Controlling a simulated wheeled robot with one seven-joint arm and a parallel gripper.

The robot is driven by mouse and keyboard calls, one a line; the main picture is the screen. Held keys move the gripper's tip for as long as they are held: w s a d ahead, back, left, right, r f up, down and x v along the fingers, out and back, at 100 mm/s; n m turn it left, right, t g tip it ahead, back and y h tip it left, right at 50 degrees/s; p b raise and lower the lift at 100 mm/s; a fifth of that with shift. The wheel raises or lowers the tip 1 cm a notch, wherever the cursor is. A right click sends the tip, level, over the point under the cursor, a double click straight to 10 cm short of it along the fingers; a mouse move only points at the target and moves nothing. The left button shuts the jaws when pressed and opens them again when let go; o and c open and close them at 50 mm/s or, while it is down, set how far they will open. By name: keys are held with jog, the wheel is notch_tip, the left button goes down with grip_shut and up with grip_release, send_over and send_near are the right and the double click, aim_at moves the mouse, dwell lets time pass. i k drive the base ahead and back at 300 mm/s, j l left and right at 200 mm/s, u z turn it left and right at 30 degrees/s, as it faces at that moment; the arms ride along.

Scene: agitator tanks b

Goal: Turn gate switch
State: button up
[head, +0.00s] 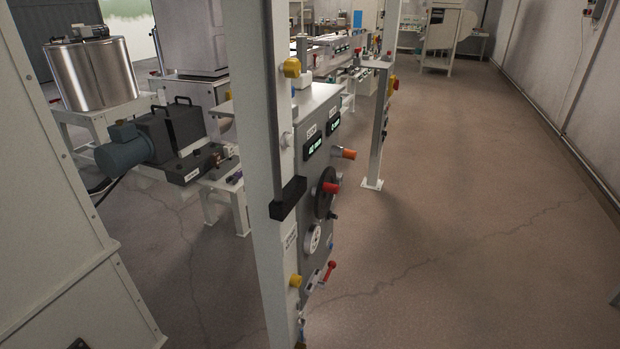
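A grey control panel (318,105) stands in the middle of the head view, seen at a steep angle behind a white post (257,120). It carries two lit displays, an orange knob (343,153), a dark handwheel (324,192) with a red grip, a round gauge (312,240) and a red-tipped lever (329,270). A yellow knob (296,281) sits low near the post, below a small label (290,238) too small to read. I cannot tell which control is the gate switch. My gripper is not in view.
A black block (288,199) juts from the post. A large white cabinet (50,190) fills the left edge. A steel tank (92,75) and a blue-grey motor (125,146) stand behind. Another white post (379,130) stands beyond the panel. The floor (470,220) on the right is clear.

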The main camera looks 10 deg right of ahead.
aim_at(329, 215)
jog(key=u, duration=0.15)
jog(key=j+z, duration=0.15)
jog(key=j, duration=0.35)
jog(key=i+l, duration=0.2)
jog(key=l, duration=0.15)
jog(key=i+l+u, duration=0.1)
jog(key=i+l, duration=0.35)
jog(key=l, duration=0.25)
jog(key=i+l, duration=0.2)
jog(key=l, duration=0.15)
jog(key=i+l+u, duration=0.1)
jog(key=l, duration=0.3)
jog(key=i+l, duration=0.5)
jog(key=l, duration=0.25)
jog(key=u, duration=0.05)
